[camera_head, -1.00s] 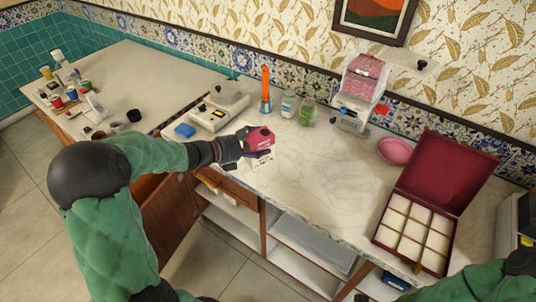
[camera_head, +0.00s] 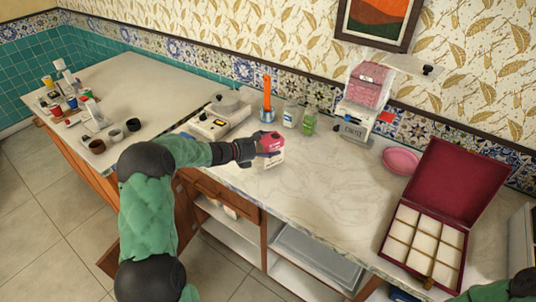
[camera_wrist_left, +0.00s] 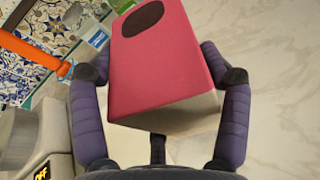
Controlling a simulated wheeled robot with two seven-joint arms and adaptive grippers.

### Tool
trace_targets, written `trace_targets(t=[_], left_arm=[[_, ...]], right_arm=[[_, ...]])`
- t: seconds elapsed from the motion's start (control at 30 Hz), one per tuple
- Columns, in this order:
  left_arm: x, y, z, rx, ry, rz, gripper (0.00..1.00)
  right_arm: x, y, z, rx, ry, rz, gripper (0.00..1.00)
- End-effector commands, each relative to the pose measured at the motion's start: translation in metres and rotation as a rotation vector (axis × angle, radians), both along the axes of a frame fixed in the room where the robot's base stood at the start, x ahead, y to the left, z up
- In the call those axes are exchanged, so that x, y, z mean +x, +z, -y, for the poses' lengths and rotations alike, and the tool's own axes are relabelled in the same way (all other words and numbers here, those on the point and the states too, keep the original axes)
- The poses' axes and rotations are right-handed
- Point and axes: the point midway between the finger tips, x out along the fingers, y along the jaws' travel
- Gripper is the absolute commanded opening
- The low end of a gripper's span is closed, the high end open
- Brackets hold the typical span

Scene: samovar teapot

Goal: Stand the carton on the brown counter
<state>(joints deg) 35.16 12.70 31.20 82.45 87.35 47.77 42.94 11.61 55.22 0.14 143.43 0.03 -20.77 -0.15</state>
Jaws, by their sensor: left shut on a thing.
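My left gripper (camera_head: 257,150) is shut on the carton (camera_head: 272,142), a box with a pink-red top and a white lower part. The carton looks upright, at or just above the marble worktop; I cannot tell if it touches. In the left wrist view the carton (camera_wrist_left: 165,60) sits between the two dark fingers of my left gripper (camera_wrist_left: 160,100), with a dark oval on its pink face. The other counter (camera_head: 130,75), with a beige top and brown wooden sides, stands at the left. My right gripper is out of view.
A scale (camera_head: 222,115), an orange-handled tool (camera_head: 267,98) and jars (camera_head: 300,118) stand behind the carton. Cups and bottles (camera_head: 75,98) crowd the left counter's front part; its back is clear. A pink bowl (camera_head: 400,160) and open red box (camera_head: 440,205) stand right.

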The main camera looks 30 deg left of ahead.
Motion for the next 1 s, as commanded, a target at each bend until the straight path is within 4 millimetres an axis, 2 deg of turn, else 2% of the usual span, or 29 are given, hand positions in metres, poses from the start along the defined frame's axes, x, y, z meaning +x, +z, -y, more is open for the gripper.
trace_targets(t=[0.1, 0.2, 0.6, 0.63, 0.7, 1.0], left_arm=[[0.0, -0.019, 0.0, -0.002, 0.0, -0.002, 0.32], [0.0, -0.031, 0.0, -0.002, 0.0, -0.002, 0.32], [0.0, -0.035, 0.0, -0.001, 0.0, 0.0, 0.32], [0.0, -0.035, 0.0, -0.002, 0.0, -0.002, 0.85], [0.0, -0.034, 0.0, -0.002, 0.0, -0.002, 1.0], [0.0, -0.034, 0.0, -0.001, -0.001, -0.001, 1.0]], right_arm=[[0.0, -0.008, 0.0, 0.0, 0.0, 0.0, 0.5], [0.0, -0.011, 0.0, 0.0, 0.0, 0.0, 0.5], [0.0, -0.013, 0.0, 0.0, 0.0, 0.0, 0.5], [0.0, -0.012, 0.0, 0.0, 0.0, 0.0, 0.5], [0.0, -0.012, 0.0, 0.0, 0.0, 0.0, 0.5], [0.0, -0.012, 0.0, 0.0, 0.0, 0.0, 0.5]])
